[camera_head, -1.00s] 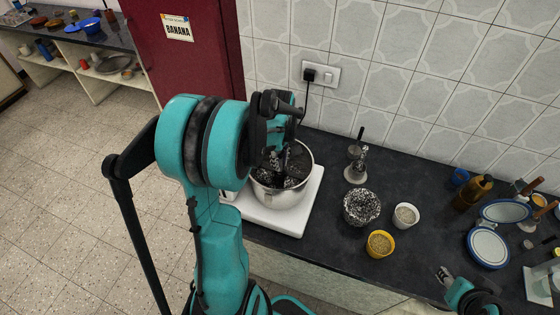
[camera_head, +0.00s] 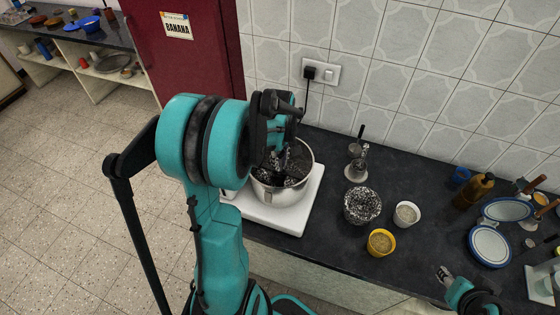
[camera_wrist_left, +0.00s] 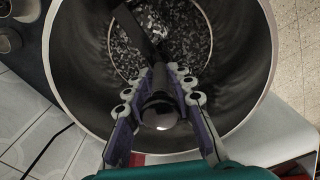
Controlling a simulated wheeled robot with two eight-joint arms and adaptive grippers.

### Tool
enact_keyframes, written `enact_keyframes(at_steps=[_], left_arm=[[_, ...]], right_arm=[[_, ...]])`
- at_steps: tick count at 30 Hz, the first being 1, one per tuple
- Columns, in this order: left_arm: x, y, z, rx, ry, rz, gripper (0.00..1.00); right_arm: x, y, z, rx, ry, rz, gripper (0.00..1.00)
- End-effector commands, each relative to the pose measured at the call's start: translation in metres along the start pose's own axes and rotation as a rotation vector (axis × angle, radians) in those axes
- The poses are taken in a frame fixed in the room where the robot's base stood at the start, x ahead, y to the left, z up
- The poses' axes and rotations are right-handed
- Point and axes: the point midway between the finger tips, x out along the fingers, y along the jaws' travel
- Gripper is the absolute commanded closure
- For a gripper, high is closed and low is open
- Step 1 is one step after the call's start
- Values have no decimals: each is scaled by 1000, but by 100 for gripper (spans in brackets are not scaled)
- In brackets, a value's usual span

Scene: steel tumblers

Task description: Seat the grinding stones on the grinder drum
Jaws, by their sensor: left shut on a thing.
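The grinder drum (camera_head: 268,195) is a steel pot on a white base, left of the middle of the counter. My left gripper (camera_head: 285,158) reaches down into its mouth. In the left wrist view, the left gripper's fingers (camera_wrist_left: 160,105) are shut on a dark, shiny rounded knob (camera_wrist_left: 162,115). A dark bar (camera_wrist_left: 135,32) of the grinding stones runs beyond it inside the drum. Black-and-white speckled stone (camera_wrist_left: 185,35) shows below, within the drum wall (camera_wrist_left: 80,55). Whether the stones rest on the drum floor is hidden. My right gripper (camera_head: 444,274) is at the lower right, its jaws unclear.
On the dark counter stand a speckled round bowl (camera_head: 362,206), a yellow cup (camera_head: 381,243), a white cup (camera_head: 406,214) and a small metal piece (camera_head: 356,171). Blue-rimmed plates (camera_head: 490,247) and bottles are farther right. The tiled wall closes the back.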

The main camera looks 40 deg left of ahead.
Motion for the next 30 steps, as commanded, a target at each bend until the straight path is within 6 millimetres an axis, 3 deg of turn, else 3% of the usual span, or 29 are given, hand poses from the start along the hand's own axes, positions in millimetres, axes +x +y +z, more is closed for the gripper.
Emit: enact_keyframes(at_steps=[11,12,15,25,30], left_arm=[[4,0,0,0,0,0,100],[4,0,0,0,0,0,75],[4,0,0,0,0,0,52],[2,0,0,0,0,0,52],[-21,0,0,0,0,0,52]], right_arm=[[3,0,2,0,0,0,60],[3,0,2,0,0,0,60],[3,0,2,0,0,0,60],[3,0,2,0,0,0,60],[3,0,2,0,0,0,60]])
